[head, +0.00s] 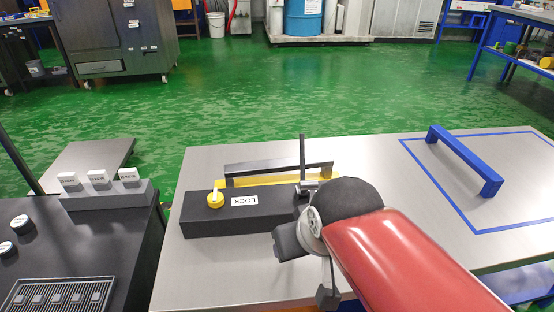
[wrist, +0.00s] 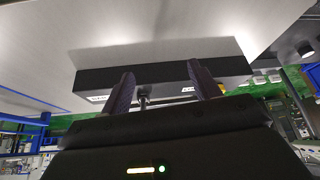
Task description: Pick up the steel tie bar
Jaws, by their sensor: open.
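A dark grey steel bar, which I take for the tie bar (head: 278,167), lies along the back of a black block marked LOCK (head: 235,215), above a yellow strip (head: 265,181). A thin dark upright lever (head: 302,150) stands at the block's right end, in front of the bar. My gripper (wrist: 161,84) is open, its two dark fingers pointing at a long black body in the wrist view. A short metal rod (wrist: 144,96) shows between the fingers. I cannot tell whether the fingers touch anything. In the head view my wrist hides the block's right end.
A blue bridge-shaped bar (head: 464,160) stands inside a blue outline on the table's right. A dark bench at left holds white-labelled pieces (head: 98,178) and a grated tray (head: 60,296). The table's middle right is clear.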

